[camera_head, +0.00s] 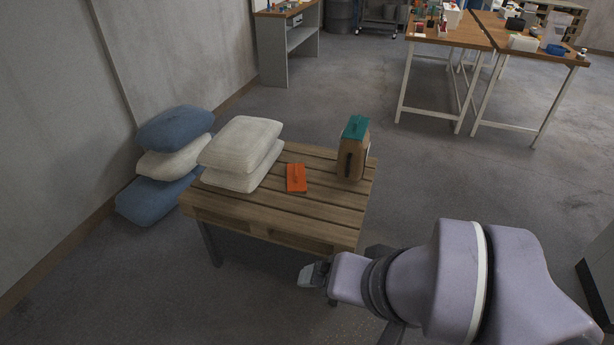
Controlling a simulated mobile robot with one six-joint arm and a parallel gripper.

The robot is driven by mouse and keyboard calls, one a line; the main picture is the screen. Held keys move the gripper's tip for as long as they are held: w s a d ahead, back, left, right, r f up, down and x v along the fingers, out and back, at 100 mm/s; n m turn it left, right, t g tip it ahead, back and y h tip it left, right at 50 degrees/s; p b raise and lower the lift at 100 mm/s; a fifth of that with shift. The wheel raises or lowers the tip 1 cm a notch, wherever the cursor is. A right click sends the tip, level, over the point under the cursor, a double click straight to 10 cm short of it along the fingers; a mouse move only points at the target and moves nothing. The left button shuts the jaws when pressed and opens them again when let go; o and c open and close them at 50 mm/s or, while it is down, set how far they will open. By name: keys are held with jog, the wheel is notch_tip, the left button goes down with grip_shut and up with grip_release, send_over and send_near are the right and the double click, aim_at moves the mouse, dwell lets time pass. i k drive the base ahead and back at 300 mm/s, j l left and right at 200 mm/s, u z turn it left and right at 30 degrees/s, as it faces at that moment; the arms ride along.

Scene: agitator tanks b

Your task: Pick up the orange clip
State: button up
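The orange clip (296,178) lies flat on the slatted wooden pallet table (315,214), near its middle. My gripper (308,275) shows small and dark at the end of my arm, in front of the table's near edge and apart from the clip. Its fingers are too small and dark to tell open from shut. Nothing covers the clip in this view.
Two cream sacks (240,150) are stacked on the table left of the clip. A brown container with a teal top (354,150) stands right of it. More sacks (165,160) are piled by the wall. Workbenches (465,35) stand at the back right. Open floor lies between.

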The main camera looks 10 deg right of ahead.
aim_at(296, 175)
jog(key=z, duration=5.8)
jog(key=u, duration=5.8)
jog(key=i+j+z, duration=0.25)
jog(key=i+j, duration=0.15)
jog(key=i+j+z, duration=0.25)
jog(key=i+j, duration=0.2)
jog(key=i, duration=0.15)
jog(key=i+j+z, duration=0.2)
jog(key=i+j, duration=0.25)
jog(key=j, duration=0.15)
jog(key=i+j+z, duration=0.25)
jog(key=i+j, duration=0.15)
jog(key=j, duration=0.2)
